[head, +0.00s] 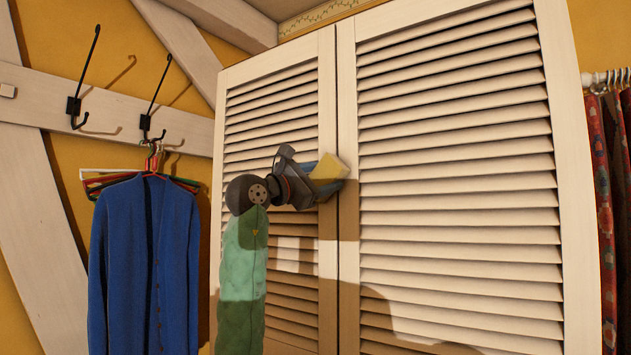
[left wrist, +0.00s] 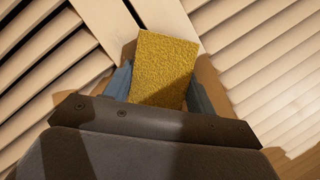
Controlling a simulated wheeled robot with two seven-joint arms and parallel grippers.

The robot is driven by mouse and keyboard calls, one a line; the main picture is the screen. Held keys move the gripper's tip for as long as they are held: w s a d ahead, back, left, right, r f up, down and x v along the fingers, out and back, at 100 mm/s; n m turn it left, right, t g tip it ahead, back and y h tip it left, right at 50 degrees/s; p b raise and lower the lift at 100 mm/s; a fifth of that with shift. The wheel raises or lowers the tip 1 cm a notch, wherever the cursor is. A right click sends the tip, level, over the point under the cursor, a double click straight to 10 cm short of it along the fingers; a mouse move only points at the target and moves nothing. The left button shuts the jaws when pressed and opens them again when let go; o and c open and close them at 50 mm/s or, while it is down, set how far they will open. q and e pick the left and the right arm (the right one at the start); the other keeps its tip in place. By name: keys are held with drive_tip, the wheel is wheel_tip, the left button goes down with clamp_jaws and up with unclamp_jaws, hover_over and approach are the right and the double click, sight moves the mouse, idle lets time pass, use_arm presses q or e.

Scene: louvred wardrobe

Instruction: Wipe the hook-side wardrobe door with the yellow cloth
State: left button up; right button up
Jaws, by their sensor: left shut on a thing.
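The yellow cloth (head: 329,169) shows as a flat yellow block in my left gripper (head: 325,172). The gripper is shut on it, with a blue-grey finger on each side of the cloth (left wrist: 163,65) in the left wrist view. The hook-side wardrobe door (head: 272,120) is the left louvred door, nearest the wall hooks. The cloth is in front of the inner frame edge of this door, near the seam between the two doors. I cannot tell whether it touches the door. My right gripper is not in view.
The other louvred door (head: 455,160) is on the right, and both doors look shut. Black hooks (head: 85,80) are on a white rail at left. A blue cardigan (head: 145,260) hangs there, beside the wardrobe. A patterned red curtain (head: 612,200) hangs at far right.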

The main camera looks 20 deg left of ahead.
sight(324, 159)
use_arm(q)
drive_tip(key=shift+s+d, duration=0.15)
drive_tip(key=shift+d, duration=0.3)
drive_tip(key=shift+r+p, duration=0.4)
drive_tip(key=shift+r, duration=0.7)
drive_tip(key=shift+w+a+b, duration=0.1)
drive_tip(key=shift+w+a, duration=0.15)
drive_tip(key=shift+a, duration=0.35)
drive_tip(key=shift+w+a+b, duration=0.1)
drive_tip(key=shift+w+a, duration=0.1)
drive_tip(key=shift+a, duration=0.45)
drive_tip(key=shift+w+a+b, duration=0.1)
drive_tip(key=shift+w+a, duration=0.15)
drive_tip(key=shift+a, duration=0.35)
drive_tip(key=shift+a+r+p, duration=0.1)
drive_tip(key=shift+r+p, duration=0.4)
drive_tip(key=shift+r, duration=0.55)
drive_tip(key=shift+s+d+f+b, duration=0.1)
drive_tip(key=shift+s+d+b, duration=0.1)
drive_tip(key=shift+d, duration=0.3)
drive_tip(key=shift+s+d+b, duration=0.1)
drive_tip(key=shift+d+b, duration=0.05)
drive_tip(key=shift+d, duration=0.3)
drive_tip(key=shift+s+d, duration=0.2)
drive_tip(key=shift+d, duration=0.3)
drive_tip(key=shift+s+d, duration=0.15)
drive_tip(key=shift+d, duration=0.35)
